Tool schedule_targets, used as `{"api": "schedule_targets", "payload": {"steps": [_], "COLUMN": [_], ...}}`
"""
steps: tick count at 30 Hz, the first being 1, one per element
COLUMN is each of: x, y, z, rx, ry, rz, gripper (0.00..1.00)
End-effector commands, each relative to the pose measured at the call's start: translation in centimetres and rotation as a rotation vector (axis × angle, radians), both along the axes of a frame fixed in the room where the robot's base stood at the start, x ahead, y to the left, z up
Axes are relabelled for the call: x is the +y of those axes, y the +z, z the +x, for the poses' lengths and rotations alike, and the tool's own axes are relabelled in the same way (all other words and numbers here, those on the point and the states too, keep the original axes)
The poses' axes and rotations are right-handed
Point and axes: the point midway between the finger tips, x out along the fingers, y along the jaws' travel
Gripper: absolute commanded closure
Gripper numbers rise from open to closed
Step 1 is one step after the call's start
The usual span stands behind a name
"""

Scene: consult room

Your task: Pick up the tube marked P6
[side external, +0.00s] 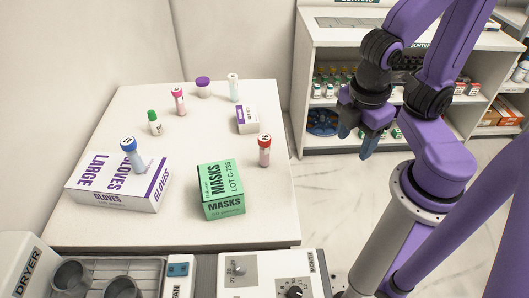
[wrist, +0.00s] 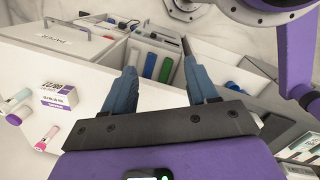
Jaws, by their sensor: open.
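Several capped tubes stand on the white table: red-capped (side external: 264,156), blue-capped (side external: 136,160), green-capped (side external: 155,125), pink-capped (side external: 179,104) and white-capped (side external: 234,91). A purple cap (side external: 203,82) tops a short, wide container. Marks show on some tubes and caps, but they are too small to read, so I cannot tell which is P6. My gripper (side external: 357,141) is open and empty, to the right of the table and in front of the shelf. In the wrist view, my open jaws (wrist: 160,58) have nothing between them. The pink-capped tube (wrist: 47,137) shows at lower left there.
A glove box (side external: 115,190) lies at the table's front left, close by the blue-capped tube. A green mask box (side external: 222,190) stands left of the red-capped tube; a small white-purple box (side external: 246,119) lies behind it. A shelf unit (side external: 312,60) stands right of the table.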

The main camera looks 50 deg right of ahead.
Motion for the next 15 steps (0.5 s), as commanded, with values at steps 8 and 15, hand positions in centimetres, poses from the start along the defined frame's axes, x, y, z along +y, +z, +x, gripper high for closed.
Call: {"api": "schedule_targets", "payload": {"steps": [8,15], "x": [1.8,5.9], "y": [-3.5,-4.8], "z": [2.1,4.1], "rx": [-0.107,-0.292], "ry": [0.548,1.023], "rz": [-0.462,-0.822], "gripper": [0.42,0.42]}}
